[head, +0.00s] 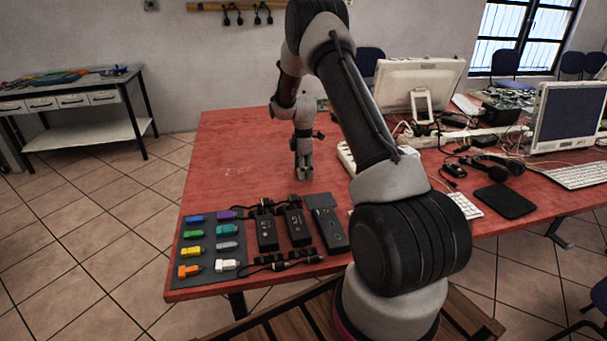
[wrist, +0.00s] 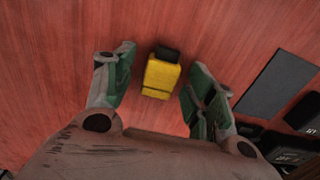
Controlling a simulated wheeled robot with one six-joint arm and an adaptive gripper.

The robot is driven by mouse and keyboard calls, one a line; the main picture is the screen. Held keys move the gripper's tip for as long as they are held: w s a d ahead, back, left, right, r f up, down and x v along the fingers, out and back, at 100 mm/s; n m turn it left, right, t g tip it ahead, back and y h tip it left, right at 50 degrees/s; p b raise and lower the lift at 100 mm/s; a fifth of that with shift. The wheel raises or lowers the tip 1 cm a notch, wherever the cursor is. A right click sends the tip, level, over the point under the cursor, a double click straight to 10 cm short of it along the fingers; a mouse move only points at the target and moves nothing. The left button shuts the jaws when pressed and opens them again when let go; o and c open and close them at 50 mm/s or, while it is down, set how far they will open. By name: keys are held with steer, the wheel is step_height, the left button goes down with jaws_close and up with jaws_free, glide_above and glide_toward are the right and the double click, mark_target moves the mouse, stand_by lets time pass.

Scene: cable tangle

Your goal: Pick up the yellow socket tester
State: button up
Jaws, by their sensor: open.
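The yellow socket tester (wrist: 161,77), a yellow block with a black end, lies on the red table in the wrist view. It sits between the two green-padded fingers of my gripper (wrist: 160,62), with a gap visible on each side. The gripper is open and holds nothing. In the head view my gripper (head: 304,174) points down over the open middle of the table, and the tester is hard to make out there.
A dark mat (head: 209,229) with several coloured pieces lies at the table's front left. Black boxes (head: 267,233) and a grey-topped device (head: 327,222) stand beside it. Monitors, keyboards and headphones (head: 497,165) crowd the right. The table's back left is clear.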

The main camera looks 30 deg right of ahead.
jaws_close()
step_height(320, 180, up, 10)
stand_by(0.7)
